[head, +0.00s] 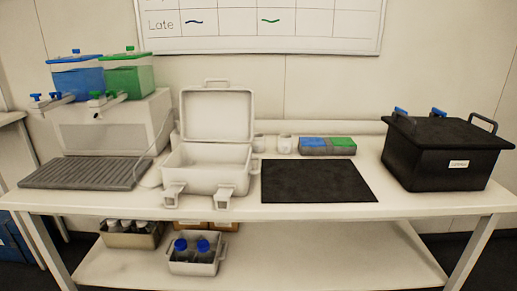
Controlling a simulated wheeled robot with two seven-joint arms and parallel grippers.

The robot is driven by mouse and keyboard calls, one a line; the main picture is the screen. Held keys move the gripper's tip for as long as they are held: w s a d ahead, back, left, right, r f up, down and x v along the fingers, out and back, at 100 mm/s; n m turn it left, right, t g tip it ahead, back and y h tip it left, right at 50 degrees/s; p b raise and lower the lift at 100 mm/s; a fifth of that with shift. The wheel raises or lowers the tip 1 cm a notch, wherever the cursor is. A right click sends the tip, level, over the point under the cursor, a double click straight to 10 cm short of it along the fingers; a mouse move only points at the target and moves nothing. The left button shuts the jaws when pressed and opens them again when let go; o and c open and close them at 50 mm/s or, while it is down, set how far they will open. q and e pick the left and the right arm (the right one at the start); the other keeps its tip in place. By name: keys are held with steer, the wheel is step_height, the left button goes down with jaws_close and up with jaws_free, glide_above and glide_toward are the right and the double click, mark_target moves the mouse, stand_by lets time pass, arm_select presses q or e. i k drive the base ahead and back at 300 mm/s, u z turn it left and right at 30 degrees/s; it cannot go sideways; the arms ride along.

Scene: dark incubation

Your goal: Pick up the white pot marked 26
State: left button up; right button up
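Two small white pots stand at the back of the table, just right of the open white case. The left one (259,142) is partly hidden by the case, and the right one (285,144) stands beside the blue and green blocks. I cannot read a number on either pot, so I cannot tell which is marked 26. Neither of my grippers is in view.
The open white case (205,178) stands left of a black mat (315,187). Blue (313,143) and green (341,142) blocks sit behind the mat. A lidded black box (440,165) stands at right, a grey drip tray (75,174) at left. Bottles stand in bins below.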

mark_target(285, 140)
steer(key=z, duration=1.5)
steer(key=i, duration=1.35)
steer(key=u, duration=1)
